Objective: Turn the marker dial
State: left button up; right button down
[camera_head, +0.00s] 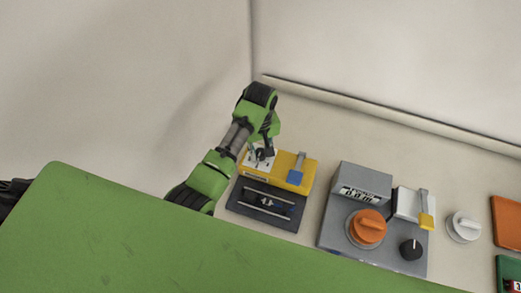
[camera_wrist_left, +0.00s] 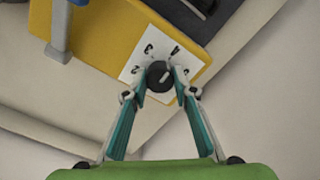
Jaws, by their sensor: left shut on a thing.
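The marker dial (camera_wrist_left: 159,77) is a small dark round knob with a light pointer line, on a white numbered plate (camera_wrist_left: 137,68) at one end of a yellow block (camera_head: 303,166). In the left wrist view my left gripper (camera_wrist_left: 160,90) has its two fingertips on either side of the dial and is shut on it. In the head view my left gripper (camera_head: 262,152) reaches down onto the plate and hides most of the dial. The yellow block also shows in the left wrist view (camera_wrist_left: 105,22). My right gripper is in neither view.
A blue-tipped lever (camera_head: 297,173) stands on the yellow block. A dark tray (camera_head: 247,213) with rails lies in front of it. To the right is a grey machine (camera_head: 364,181) with an orange knob (camera_head: 367,228) and a black knob (camera_head: 410,249). A white knob (camera_head: 464,227) is farther right.

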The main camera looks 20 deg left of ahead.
aim_at(261, 152)
pick_arm(q)
jog(key=o, duration=1.1)
jog(key=shift+r, duration=0.1)
notch_tip(261, 152, up, 7)
jog(key=shift+r, duration=0.15)
